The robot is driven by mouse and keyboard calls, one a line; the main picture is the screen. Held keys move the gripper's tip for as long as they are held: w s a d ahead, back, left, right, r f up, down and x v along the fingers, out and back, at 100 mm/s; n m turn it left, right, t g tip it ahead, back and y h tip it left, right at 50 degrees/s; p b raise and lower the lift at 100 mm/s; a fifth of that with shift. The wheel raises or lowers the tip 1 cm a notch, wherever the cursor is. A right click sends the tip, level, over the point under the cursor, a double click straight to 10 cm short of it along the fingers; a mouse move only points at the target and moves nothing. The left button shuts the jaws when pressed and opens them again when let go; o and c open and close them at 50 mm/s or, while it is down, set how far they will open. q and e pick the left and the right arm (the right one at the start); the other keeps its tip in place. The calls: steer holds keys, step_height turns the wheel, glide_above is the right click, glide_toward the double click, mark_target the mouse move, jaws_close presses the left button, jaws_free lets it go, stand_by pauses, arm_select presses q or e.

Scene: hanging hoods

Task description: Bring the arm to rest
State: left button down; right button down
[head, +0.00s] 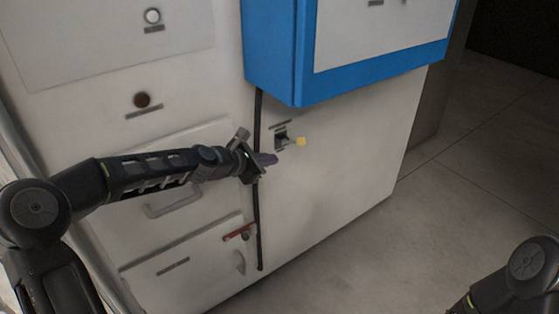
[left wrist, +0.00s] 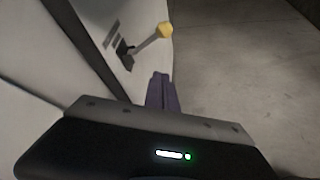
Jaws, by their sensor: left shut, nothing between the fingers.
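My left arm reaches in from the left in the head view, in front of the white cabinet (head: 340,190). Its gripper (head: 270,160) is shut and empty, with purple fingers close together. The fingers also show in the left wrist view (left wrist: 162,90). A small lever with a yellow knob (head: 301,142) sticks out of the cabinet just right of the fingertips. In the left wrist view the yellow knob (left wrist: 165,30) stands beyond the fingers, apart from them. Part of my right arm (head: 510,280) shows at the lower right; its gripper is out of view.
A blue box with a white front (head: 275,55) hangs above the lever. Drawers with a handle (head: 172,202) and a red latch (head: 239,231) are behind and below my left arm. A black cable (head: 258,225) runs down the cabinet. Bare floor (head: 450,210) lies to the right.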

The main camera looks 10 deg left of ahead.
arm_select(q)
steer(key=shift+s+a+r, duration=0.15)
steer(key=shift+s, duration=0.2)
steer(key=s+d+f+m+g, duration=0.1)
steer(key=s+d+f+m, duration=0.1)
steer(key=s+f+m, duration=0.4)
steer(key=s+d+f+m+g+y, duration=0.1)
steer(key=s+f+m, duration=0.15)
steer(key=f, duration=0.55)
steer(key=s+d+f+m+g, duration=0.1)
steer(key=s+d+f+m, duration=0.1)
steer(key=s+f+m, duration=0.45)
steer(key=s+d+f+m+g, duration=0.4)
steer(key=s+d+f+m, duration=0.15)
steer(key=s+f, duration=0.6)
steer(key=s+d+f+m+g, duration=0.1)
steer(key=s+f+g, duration=0.1)
steer(key=s, duration=0.5)
steer(key=s+d+f+m+g, duration=0.1)
steer(key=s+d+f+m, duration=0.1)
steer(key=s, duration=0.6)
step_height(320, 180, up, 15)
steer(key=p, duration=1.5)
steer(key=shift+w+d, duration=0.25)
steer(key=shift+d, duration=0.15)
